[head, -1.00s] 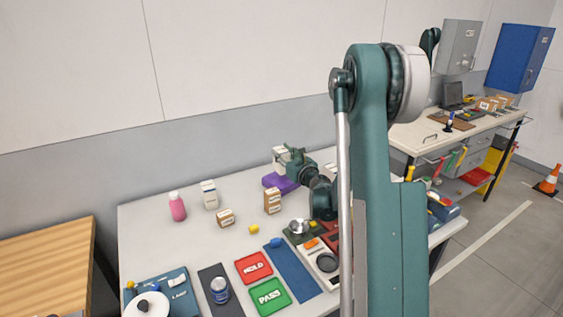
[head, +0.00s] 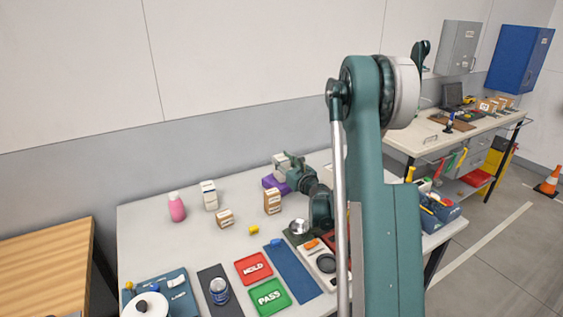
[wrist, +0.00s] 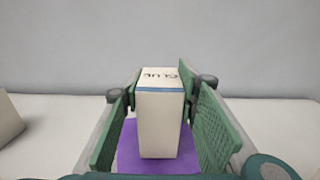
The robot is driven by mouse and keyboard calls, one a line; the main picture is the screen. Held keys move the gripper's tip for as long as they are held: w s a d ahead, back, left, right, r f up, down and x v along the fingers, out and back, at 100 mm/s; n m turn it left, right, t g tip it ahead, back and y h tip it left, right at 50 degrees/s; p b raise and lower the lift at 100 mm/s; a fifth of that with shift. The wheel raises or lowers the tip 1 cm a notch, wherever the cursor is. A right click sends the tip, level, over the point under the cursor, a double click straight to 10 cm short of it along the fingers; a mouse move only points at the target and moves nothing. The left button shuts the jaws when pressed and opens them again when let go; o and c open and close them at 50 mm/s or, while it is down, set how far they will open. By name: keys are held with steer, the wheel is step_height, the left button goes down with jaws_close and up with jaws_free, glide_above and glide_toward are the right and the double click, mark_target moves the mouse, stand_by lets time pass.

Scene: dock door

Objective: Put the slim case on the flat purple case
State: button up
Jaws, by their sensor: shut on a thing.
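The slim case (wrist: 160,115) is a white box with a blue stripe and the lettering GLUE at its top end. My gripper (wrist: 165,110) is shut on it, with a green finger on each side. The flat purple case (wrist: 128,158) shows below and around the slim case in the wrist view. In the head view the purple case (head: 269,182) lies at the back of the white table, and my gripper (head: 287,168) with the slim case (head: 280,161) is over it. I cannot tell whether the two cases touch.
A white carton (head: 209,196), a brown box (head: 272,202), a smaller box (head: 225,219) and a pink bottle (head: 176,207) stand to the left. Trays, a blue mat (head: 292,272) and a can (head: 219,291) fill the front.

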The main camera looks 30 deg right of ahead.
steer(key=shift+f, duration=0.1)
steer(key=o, duration=1)
steer(key=shift+r, duration=0.2)
steer(key=s+p, duration=0.1)
steer(key=s, duration=1.1)
